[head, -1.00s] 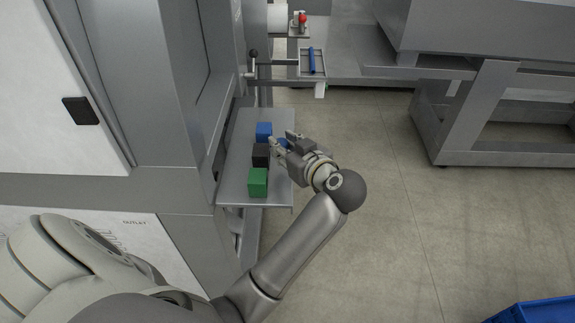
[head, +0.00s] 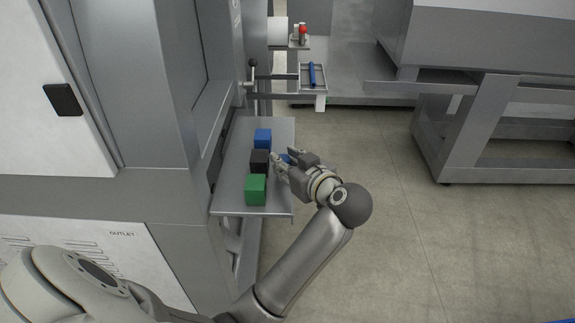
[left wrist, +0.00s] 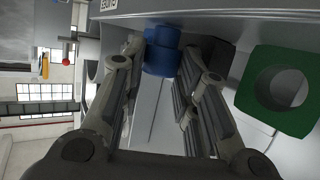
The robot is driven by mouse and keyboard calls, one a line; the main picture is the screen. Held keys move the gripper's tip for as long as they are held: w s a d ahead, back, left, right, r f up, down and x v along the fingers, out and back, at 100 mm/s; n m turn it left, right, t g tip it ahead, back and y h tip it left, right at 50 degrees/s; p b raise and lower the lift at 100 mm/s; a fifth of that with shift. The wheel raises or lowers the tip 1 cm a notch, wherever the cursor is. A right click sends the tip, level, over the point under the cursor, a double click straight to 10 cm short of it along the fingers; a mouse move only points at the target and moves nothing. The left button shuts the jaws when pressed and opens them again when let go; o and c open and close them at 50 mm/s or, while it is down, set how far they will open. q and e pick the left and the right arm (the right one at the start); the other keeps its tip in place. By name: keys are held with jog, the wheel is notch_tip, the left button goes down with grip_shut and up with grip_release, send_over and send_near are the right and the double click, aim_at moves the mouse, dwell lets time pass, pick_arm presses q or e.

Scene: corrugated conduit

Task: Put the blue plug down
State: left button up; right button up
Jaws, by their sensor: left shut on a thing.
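My left gripper (head: 283,160) is over the right part of a metal shelf (head: 233,182), beside the blocks. It is shut on the blue plug (head: 285,158), which is mostly hidden by the fingers in the head view. In the left wrist view the blue plug (left wrist: 161,52) shows as a stepped cylinder between the fingertips of the left gripper (left wrist: 165,75). I cannot tell whether the plug touches the shelf. My right gripper is not in view.
A blue block (head: 263,138), a black block (head: 259,160) and a green block (head: 255,190) stand in a row on the shelf. The green block (left wrist: 249,83) has a round hole. Beyond is a small tray (head: 324,85) with a blue bar. A grey cabinet stands left.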

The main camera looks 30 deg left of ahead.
pick_arm(q)
jog(key=shift+f, duration=0.1)
jog(key=o, duration=0.7)
jog(key=shift+d+r, duration=0.1)
jog(key=shift+r, duration=0.1)
jog(key=p+v, duration=0.6)
jog(key=v, duration=0.1)
jog(key=shift+s, duration=0.1)
